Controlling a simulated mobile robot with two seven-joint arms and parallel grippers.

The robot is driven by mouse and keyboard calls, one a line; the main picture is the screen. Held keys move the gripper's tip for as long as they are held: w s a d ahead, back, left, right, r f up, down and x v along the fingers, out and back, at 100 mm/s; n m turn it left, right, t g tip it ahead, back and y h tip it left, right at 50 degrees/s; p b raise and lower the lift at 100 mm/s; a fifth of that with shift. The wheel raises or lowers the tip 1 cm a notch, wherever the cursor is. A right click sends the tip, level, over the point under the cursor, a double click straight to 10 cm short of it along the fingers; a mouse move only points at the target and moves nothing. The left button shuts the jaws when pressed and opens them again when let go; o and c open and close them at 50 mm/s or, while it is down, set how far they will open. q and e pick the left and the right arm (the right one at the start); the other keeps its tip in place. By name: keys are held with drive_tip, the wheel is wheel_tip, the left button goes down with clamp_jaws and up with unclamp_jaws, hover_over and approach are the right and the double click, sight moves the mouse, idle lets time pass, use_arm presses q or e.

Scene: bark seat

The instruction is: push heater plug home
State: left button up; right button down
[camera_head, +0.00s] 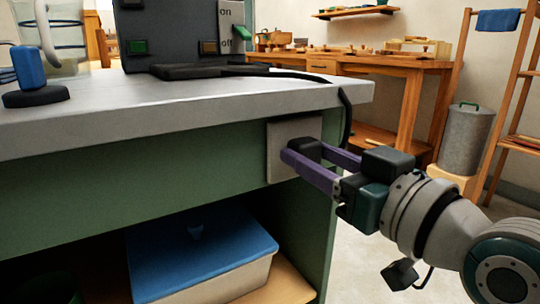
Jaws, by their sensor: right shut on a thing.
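The heater plug (307,150) is a small black block at a pale socket plate (283,135) on the green side of the bench. A black cord (346,120) hangs over the bench edge and runs down behind the gripper. My right gripper (300,160) reaches in from the right, its purple fingers shut on the plug. The plug is close against the plate, but I cannot tell whether a gap is left between them. The fingers hide part of the plug and the plate. My left gripper is not in view.
The grey benchtop (200,108) overhangs the socket plate. On it stand a dark box (180,30) with an on/off panel and a blue item (28,70). A blue-lidded bin (200,255) sits on the shelf below. Floor at right is open before a metal can (466,140).

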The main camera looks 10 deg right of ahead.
drive_tip(key=shift+c, duration=1.3)
unclamp_jaws()
drive_tip(key=p+v, duration=0.3)
drive_tip(key=v, duration=0.7)
drive_tip(key=s+d+r+m+g+h+p, duration=0.15)
drive_tip(key=s+r+g+p, duration=0.4)
drive_tip(key=r+p, duration=0.65)
drive_tip(key=s+r+g+h+p, duration=0.35)
drive_tip(key=s+r+p, duration=0.4)
drive_tip(key=p, duration=0.85)
drive_tip(key=s+d+r+m+g+h+p, duration=0.1)
drive_tip(key=s+r+g+p, duration=0.4)
drive_tip(key=r+p, duration=0.75)
wheel_tip(320, 180, up, 32)
drive_tip(key=p, duration=3.5)
drive_tip(key=shift+r+t+p, duration=0.25)
drive_tip(key=shift+t+p, duration=0.05)
drive_tip(key=shift+p, duration=0.05)
